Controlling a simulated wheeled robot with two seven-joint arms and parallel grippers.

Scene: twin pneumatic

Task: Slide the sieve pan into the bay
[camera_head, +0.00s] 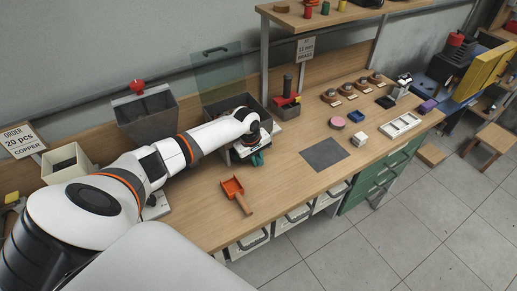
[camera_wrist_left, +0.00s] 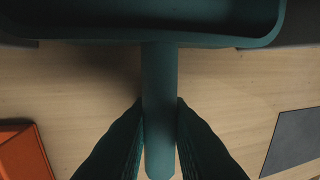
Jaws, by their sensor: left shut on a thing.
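The sieve pan (camera_wrist_left: 140,22) is teal, with a straight handle (camera_wrist_left: 160,85). In the left wrist view its rim spans the top and its handle points towards me. My left gripper (camera_wrist_left: 160,118) is shut on the handle, one dark finger on each side. In the head view my left gripper (camera_head: 257,158) is at the front of a grey box-like unit (camera_head: 238,101) with a pale lower edge. The pan is mostly hidden there by my arm. I cannot tell how far it is inside the bay. My right gripper is not in view.
An orange scoop (camera_head: 235,193) lies on the wooden bench just in front of the unit. A dark grey mat (camera_head: 325,154) lies to the right. A grey hopper (camera_head: 148,113) stands behind my arm. A clear greenish panel (camera_head: 217,72) rises behind the unit.

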